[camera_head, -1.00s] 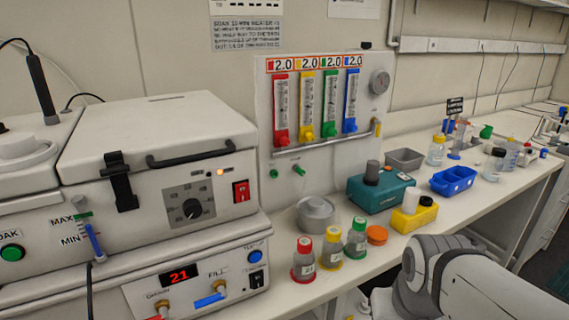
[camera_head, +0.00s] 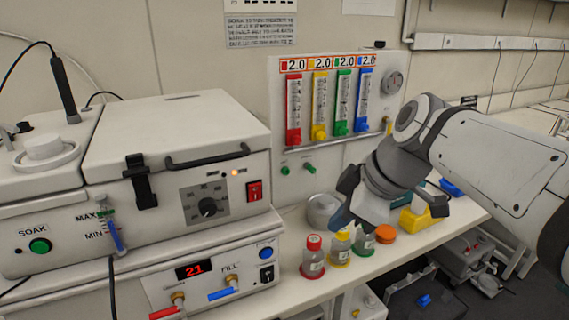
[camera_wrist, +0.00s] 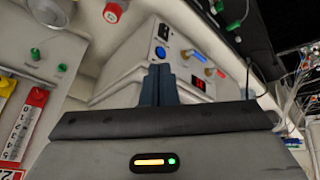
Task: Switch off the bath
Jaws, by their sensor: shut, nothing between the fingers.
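The white lidded bath (camera_head: 165,135) stands at the left in the head view. Its front has a black dial (camera_head: 208,207), a lit orange lamp (camera_head: 234,172) and a red rocker switch (camera_head: 254,191). Below it is a unit with a red display (camera_head: 194,269) reading 21, a blue button (camera_head: 266,252) and a black switch (camera_head: 267,274). My gripper (camera_head: 343,215) is shut and empty, right of these panels and apart from them, above the bottles. In the wrist view its fingers (camera_wrist: 159,84) are together, with the lower unit's blue button (camera_wrist: 160,53) and black switch (camera_wrist: 163,31) beyond them.
Bottles with red (camera_head: 313,243), yellow (camera_head: 341,234) and green (camera_head: 364,232) caps stand beneath and beside my gripper. A metal pot (camera_head: 321,208) is behind them. A flowmeter panel (camera_head: 338,150) with green valves is on the wall.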

